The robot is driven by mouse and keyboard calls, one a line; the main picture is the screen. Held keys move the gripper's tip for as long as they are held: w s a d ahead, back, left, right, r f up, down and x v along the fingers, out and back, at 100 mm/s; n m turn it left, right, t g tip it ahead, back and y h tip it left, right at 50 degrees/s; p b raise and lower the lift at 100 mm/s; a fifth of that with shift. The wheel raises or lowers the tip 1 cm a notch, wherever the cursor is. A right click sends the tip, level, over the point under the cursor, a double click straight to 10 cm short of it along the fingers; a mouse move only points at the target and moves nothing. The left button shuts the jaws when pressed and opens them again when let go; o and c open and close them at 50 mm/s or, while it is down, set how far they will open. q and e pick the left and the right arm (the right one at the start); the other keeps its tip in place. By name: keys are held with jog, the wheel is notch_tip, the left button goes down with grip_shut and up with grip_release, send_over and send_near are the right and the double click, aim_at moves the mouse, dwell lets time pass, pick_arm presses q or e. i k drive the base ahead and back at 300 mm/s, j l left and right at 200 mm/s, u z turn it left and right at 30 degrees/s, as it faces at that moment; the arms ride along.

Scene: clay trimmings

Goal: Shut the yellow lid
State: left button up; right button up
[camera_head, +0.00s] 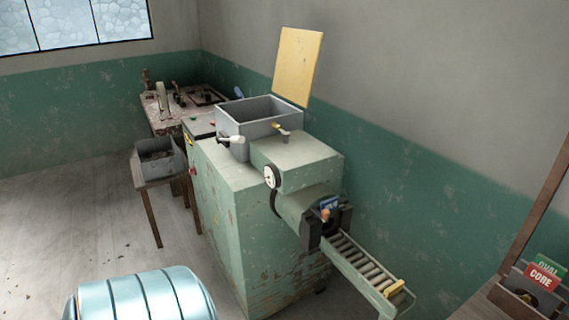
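The yellow lid (298,66) stands open, nearly upright and leaning slightly back, at the far right side of a grey open-topped hopper (232,125). The hopper sits on top of a worn green machine (235,205), and its opening is uncovered. A small yellow-tipped lever (281,128) and a pale handle (233,140) show at the hopper's near side. Neither of my grippers is in view.
A roller chute (362,268) slopes down from the machine's front. A grey bin (172,160) sits on a small stand beside the machine. A cluttered bench (165,124) is behind. The floor at left is clear.

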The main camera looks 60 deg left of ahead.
aim_at(298, 56)
jog(key=j+u, duration=0.1)
jog(key=u, duration=0.85)
jog(key=i+j+u, duration=0.1)
jog(key=u, duration=0.85)
jog(key=i+j, duration=0.2)
jog(key=j, duration=0.15)
jog(key=i+j, duration=0.55)
jog(key=i, duration=0.15)
jog(key=i+l, duration=0.4)
jog(key=i, duration=0.15)
jog(key=i+l+z, duration=0.15)
jog(key=i+l, duration=0.25)
jog(key=i, duration=0.1)
